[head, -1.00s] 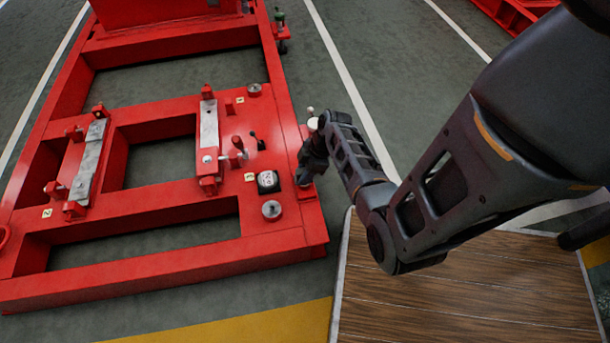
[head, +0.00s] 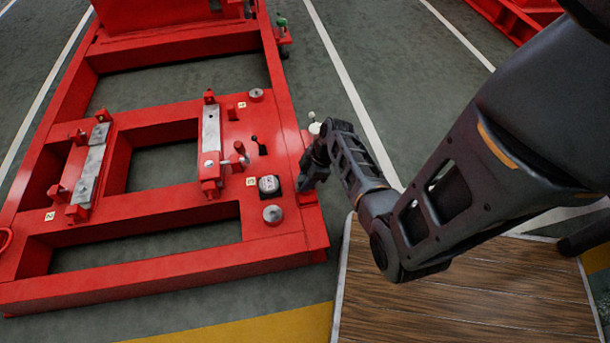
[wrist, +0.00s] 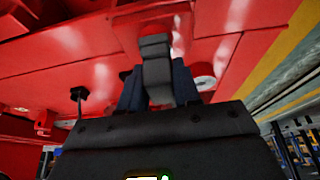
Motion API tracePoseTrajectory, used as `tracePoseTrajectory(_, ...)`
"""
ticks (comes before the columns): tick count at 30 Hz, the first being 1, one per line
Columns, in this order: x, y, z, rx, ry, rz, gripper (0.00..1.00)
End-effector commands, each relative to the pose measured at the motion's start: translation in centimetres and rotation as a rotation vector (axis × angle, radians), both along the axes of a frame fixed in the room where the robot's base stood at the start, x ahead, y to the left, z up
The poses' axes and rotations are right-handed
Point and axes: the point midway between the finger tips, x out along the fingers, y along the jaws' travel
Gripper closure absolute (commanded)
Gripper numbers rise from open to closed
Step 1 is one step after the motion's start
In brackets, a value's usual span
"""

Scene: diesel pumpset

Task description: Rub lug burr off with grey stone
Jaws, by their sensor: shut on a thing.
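My gripper (head: 310,168) is at the right edge of the red pumpset frame (head: 275,120), close against it. In the wrist view its two dark blue fingers (wrist: 157,88) are shut on a grey block, the stone (wrist: 156,60), whose far end lies in front of a red surface. Whether the stone touches the red metal cannot be told. The lug and its burr cannot be made out; my gripper and the stone cover that spot. In the head view my gripper hides the stone.
Metal bars (head: 211,128) lie further left. A wooden platform (head: 450,290) is at the lower right.

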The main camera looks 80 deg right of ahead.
Motion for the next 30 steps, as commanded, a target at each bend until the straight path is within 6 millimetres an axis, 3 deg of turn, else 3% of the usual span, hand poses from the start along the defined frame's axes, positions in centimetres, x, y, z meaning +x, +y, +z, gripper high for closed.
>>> tracePoseTrajectory(14, -0.7, 1.5, 0.1, 0.006, 0.006, 0.002, 0.92)
tracePoseTrajectory(30, -0.2, 0.2, -0.1, 0.003, 0.003, -0.001, 0.92)
